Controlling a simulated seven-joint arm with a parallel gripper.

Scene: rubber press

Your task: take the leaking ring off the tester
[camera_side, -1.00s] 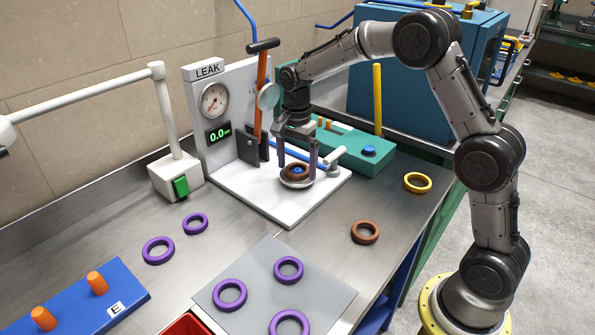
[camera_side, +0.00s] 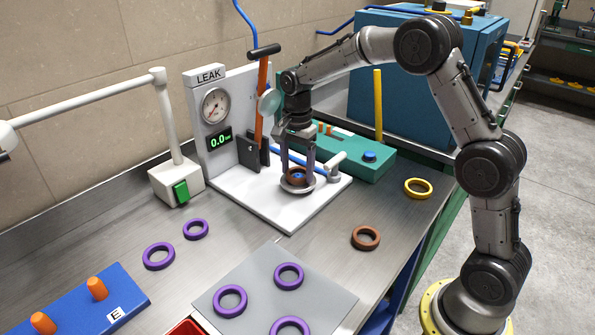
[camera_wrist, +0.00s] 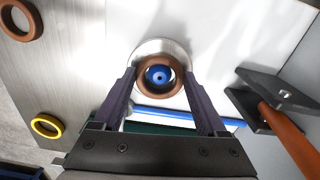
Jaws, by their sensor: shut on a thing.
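The tester is a white stand marked LEAK (camera_side: 215,125) with a dial and a 0.0 readout. On its base is a round metal seat (camera_wrist: 150,44) with a blue plug (camera_wrist: 158,75). A brown ring (camera_wrist: 158,93) sits around the plug; in the side view it is partly hidden by my fingers. My gripper (camera_side: 297,174) points down over the seat, its two fingers shut on the ring from opposite sides. In the wrist view the fingertips flank the ring.
The tester's orange lever (camera_side: 261,100) stands upright behind my gripper. A loose brown ring (camera_side: 366,246) and a yellow ring (camera_side: 418,196) lie right of the base. Purple rings lie on the bench and grey mat (camera_side: 325,300). A teal box (camera_side: 365,172) stands behind the base.

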